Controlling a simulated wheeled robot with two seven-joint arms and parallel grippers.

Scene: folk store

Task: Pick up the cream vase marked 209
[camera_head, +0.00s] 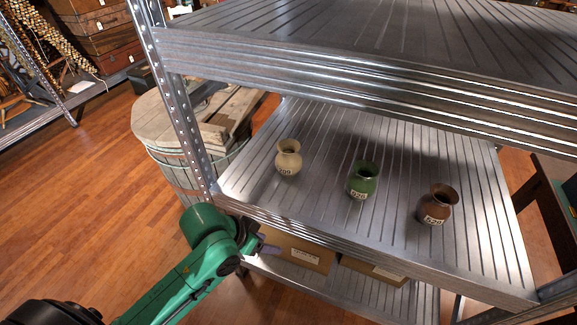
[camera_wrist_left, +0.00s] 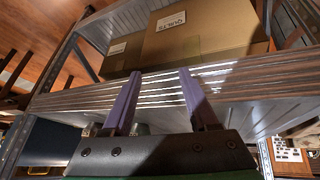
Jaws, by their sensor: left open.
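The cream vase marked 209 (camera_head: 288,158) stands upright on the middle metal shelf, the leftmost of three vases. My left gripper (camera_head: 268,248) is below and in front of that shelf's front edge, lower than the vase and not touching it. In the left wrist view its two purple fingers (camera_wrist_left: 160,98) are spread apart with nothing between them. The vase does not show in the left wrist view. My right gripper is not in view.
A green vase (camera_head: 363,180) and a brown vase (camera_head: 437,204) stand to the right on the same shelf (camera_head: 310,212). An upper shelf (camera_head: 380,75) overhangs them. A perforated post (camera_head: 180,110) stands at the left. Cardboard boxes (camera_head: 297,253) sit on the lower shelf.

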